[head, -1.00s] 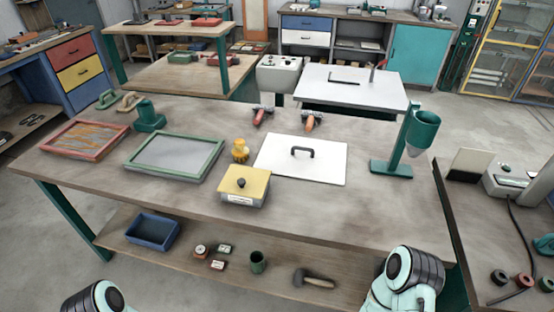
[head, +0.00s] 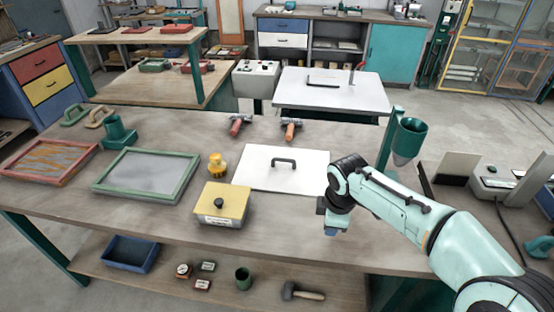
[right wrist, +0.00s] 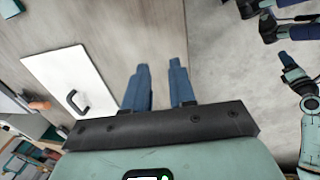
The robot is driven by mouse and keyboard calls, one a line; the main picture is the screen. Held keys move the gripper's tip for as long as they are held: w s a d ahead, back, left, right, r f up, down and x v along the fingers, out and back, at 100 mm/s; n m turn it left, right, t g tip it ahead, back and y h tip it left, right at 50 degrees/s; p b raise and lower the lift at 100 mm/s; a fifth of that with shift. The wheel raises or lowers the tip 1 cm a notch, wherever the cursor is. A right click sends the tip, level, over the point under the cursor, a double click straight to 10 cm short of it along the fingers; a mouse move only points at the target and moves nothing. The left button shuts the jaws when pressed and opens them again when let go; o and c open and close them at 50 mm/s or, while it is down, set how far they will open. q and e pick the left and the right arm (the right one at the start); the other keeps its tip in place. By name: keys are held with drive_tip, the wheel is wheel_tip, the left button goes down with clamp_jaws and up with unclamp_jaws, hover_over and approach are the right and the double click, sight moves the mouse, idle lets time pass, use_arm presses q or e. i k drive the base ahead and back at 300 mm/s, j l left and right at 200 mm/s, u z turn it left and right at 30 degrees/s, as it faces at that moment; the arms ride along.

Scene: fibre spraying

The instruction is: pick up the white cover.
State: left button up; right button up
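The white cover (head: 258,172) is a flat white panel with a dark arched handle (head: 284,161), lying on the front table. It also shows in the right wrist view (right wrist: 60,72), with its handle (right wrist: 77,102) left of the fingers. My right gripper (head: 331,230) is above the table, to the right of and nearer me than the cover, pointing down. Its two blue fingers (right wrist: 160,85) are apart with nothing between them. Dark parts with blue tips at the upper right of the right wrist view look like my left gripper (right wrist: 296,20); its opening is unclear.
A yellow-lidded box (head: 222,203) and a yellow jar (head: 217,165) stand left of the cover. Red (head: 240,125) and orange (head: 291,130) tools lie behind it. A green stand with a cup (head: 409,140) is at the right.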

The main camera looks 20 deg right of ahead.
sight(272, 169)
drive_tip(key=i, duration=1.2)
